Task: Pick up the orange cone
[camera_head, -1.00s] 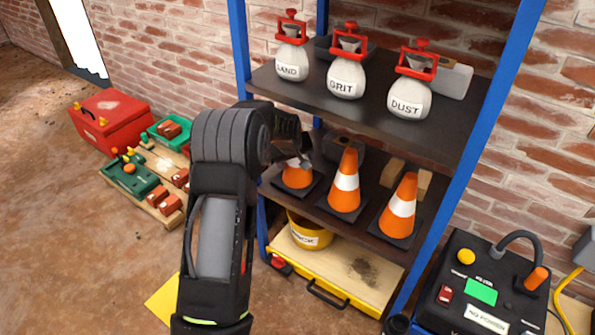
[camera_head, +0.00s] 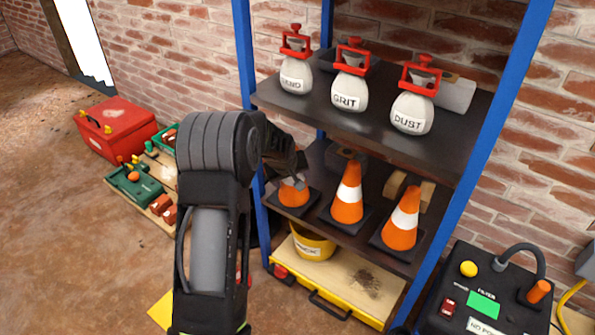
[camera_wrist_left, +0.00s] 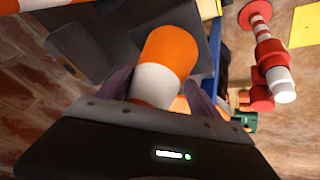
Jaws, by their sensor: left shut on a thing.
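Three orange cones with white bands and dark square bases stand on the middle shelf (camera_head: 330,228). My left gripper (camera_head: 298,180) is at the left cone (camera_head: 292,196) and hides its upper part. In the left wrist view, the gripper's fingers (camera_wrist_left: 160,92) are shut around this cone (camera_wrist_left: 168,52), at its white band. Its base appears to rest on the shelf. The middle cone (camera_head: 347,205) and right cone (camera_head: 401,228) stand apart to the right. My right gripper is not in view.
The top shelf (camera_head: 370,122) carries three white bags with red handles. A blue post (camera_head: 490,130) bounds the rack's right. A yellow bucket (camera_head: 312,246) is below. A black control box (camera_head: 470,290) stands at right, a red toolbox (camera_head: 115,128) at left.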

